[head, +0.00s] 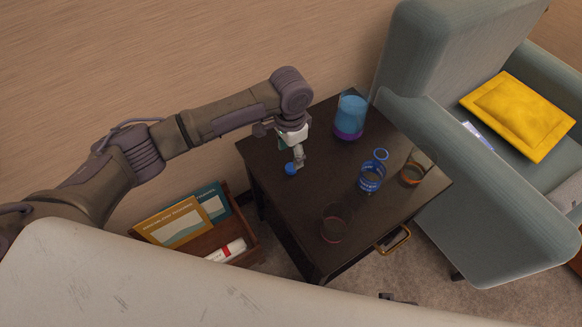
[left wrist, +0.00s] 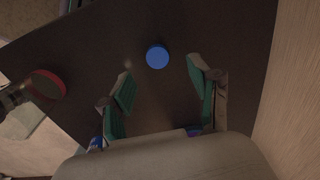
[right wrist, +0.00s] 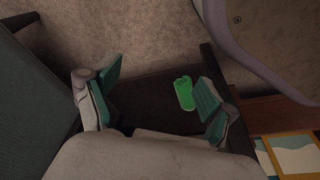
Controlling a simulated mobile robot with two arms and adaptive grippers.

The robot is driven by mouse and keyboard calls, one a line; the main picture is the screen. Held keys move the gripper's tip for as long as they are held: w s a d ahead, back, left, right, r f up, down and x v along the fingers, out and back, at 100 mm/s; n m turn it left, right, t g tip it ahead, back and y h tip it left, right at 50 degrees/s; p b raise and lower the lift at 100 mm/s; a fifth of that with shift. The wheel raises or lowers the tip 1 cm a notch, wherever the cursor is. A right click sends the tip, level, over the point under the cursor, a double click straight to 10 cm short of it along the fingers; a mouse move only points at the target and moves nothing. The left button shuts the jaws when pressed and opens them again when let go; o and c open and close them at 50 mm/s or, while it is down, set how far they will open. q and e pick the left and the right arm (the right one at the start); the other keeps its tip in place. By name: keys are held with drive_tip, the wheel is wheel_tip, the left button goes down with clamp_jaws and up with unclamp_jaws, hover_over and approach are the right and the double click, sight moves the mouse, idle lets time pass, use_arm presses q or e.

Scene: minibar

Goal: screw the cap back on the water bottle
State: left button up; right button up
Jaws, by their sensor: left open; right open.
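The blue cap (head: 291,169) lies on the dark side table near its left edge. It also shows in the left wrist view (left wrist: 157,56), ahead of the open fingers and apart from them. My left gripper (head: 299,160) points down just beside the cap, open and empty. A clear vessel with blue bands (head: 371,178) stands upright at the table's middle, with a blue ring (head: 381,154) above it; it looks like the uncapped water bottle, though I cannot be sure. My right gripper (right wrist: 150,88) is open; a green object (right wrist: 184,93) lies beyond its fingers.
A blue and purple jug (head: 350,115) stands at the back of the table (head: 270,150). An orange-banded glass (head: 412,174) and a red-based glass (head: 335,223) stand to the right and front. An armchair (head: 430,110) borders the right side; a wooden box (head: 240,218) with books is at left.

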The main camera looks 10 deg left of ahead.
sight(291, 167)
use_arm(q)
drive_tip(key=shift+f, duration=0.15)
drive_tip(key=f, duration=0.2)
drive_tip(key=f+b, duration=0.1)
drive_tip(key=f, duration=0.1)
drive_tip(key=shift+s+d+f, duration=0.1)
drive_tip(key=shift+s+f, duration=0.1)
drive_tip(key=shift+f, duration=0.3)
use_arm(e)
drive_tip(key=r, duration=0.1)
drive_tip(key=w+r, duration=0.1)
drive_tip(key=r, duration=0.1)
drive_tip(key=w+r, duration=0.1)
drive_tip(key=shift+w+a+r, duration=0.1)
drive_tip(key=shift+a+r, duration=0.05)
use_arm(q)
drive_tip(key=c, duration=0.7)
